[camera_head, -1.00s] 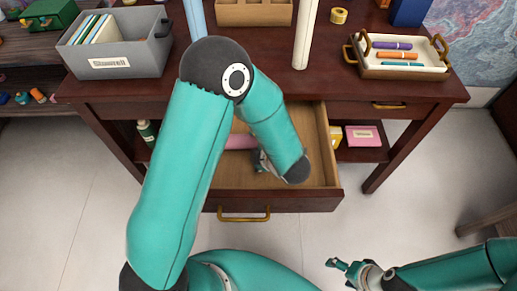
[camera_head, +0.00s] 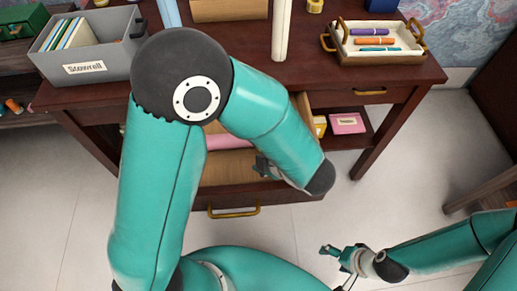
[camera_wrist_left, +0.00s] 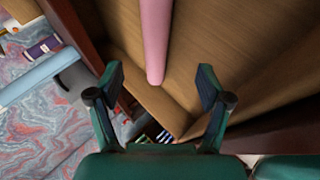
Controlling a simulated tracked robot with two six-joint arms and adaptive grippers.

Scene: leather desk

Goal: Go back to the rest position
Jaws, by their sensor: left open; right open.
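My left gripper (camera_head: 264,168) hangs over the open drawer (camera_head: 232,213) of the dark wooden desk, mostly behind my left forearm in the head view. In the left wrist view its jaws (camera_wrist_left: 160,82) are spread apart with nothing held. A pink cylinder-like thing (camera_wrist_left: 155,35) lies in the drawer with its end in line with the gap between the fingers. I cannot tell how far below them it is. It also shows partly in the head view (camera_head: 228,141). My right gripper (camera_head: 330,250) is open and empty over the floor, in front of the desk.
On the desk (camera_head: 300,65) stand a grey bin (camera_head: 112,65) with folders, a tray (camera_head: 385,57) with several markers and a white upright post (camera_head: 282,30). A pink box (camera_head: 347,123) sits on the lower shelf. The floor in front is clear.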

